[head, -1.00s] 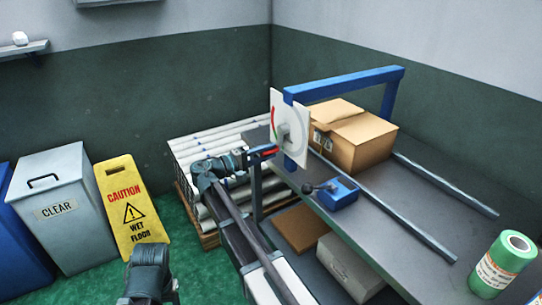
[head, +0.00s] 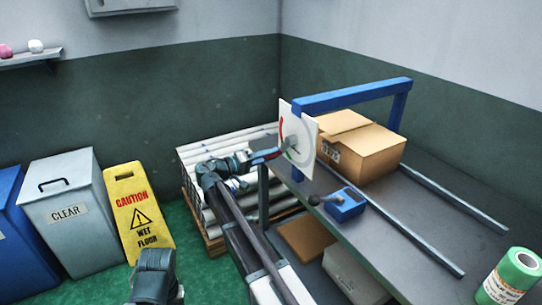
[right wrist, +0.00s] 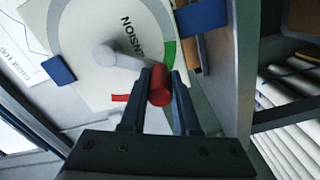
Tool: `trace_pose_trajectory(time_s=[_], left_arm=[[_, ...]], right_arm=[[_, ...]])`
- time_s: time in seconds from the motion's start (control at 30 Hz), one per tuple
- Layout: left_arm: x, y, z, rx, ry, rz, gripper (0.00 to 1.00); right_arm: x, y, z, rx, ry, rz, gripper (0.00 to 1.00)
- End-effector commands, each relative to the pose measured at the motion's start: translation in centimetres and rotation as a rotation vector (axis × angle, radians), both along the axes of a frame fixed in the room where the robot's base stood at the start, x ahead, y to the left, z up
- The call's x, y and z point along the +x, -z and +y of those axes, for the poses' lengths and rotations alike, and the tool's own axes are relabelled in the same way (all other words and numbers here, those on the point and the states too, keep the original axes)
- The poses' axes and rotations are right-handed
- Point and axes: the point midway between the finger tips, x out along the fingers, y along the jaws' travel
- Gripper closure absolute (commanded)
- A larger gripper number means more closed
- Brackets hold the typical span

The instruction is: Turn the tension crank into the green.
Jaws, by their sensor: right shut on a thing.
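The tension dial (head: 304,155) is a white plate on the blue frame, with a red arc at its left edge in the head view. In the right wrist view, the plate (right wrist: 80,25) shows lettering and a green band (right wrist: 169,50). The crank is a grey arm (right wrist: 125,62) with a red handle (right wrist: 160,92). My right gripper (head: 266,156) is shut on the red handle; its fingers (right wrist: 160,78) lie on both sides of it in the right wrist view. The handle lies close to the green band there. My left gripper is out of view.
A blue block with a black-knobbed lever (head: 345,205) sits on the bench (head: 400,235) near the dial. White rolls (head: 195,155) are stacked behind my right arm.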

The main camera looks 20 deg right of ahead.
Motion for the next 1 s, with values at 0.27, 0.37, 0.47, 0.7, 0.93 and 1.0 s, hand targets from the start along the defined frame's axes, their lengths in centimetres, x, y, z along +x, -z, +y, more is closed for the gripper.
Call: trace_pose_trajectory(time_s=[0.27,0.37,0.47,0.7,0.93,1.0], left_arm=[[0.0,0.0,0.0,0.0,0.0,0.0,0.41],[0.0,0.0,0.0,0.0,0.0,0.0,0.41],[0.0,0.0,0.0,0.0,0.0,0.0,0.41],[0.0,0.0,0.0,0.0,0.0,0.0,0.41],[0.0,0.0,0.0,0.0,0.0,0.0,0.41],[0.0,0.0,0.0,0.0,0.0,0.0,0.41]], right_arm=[[0.1,0.0,0.0,-0.002,-0.004,0.001,1.0],[0.1,0.0,0.0,-0.001,-0.003,0.001,0.58],[0.0,0.0,0.0,-0.001,-0.002,0.001,0.41],[0.0,0.0,0.0,-0.001,-0.001,0.002,0.41],[-0.1,0.0,1.9,0.0,-0.004,0.002,0.41],[-0.2,0.0,3.3,0.0,-0.005,0.002,0.41]])
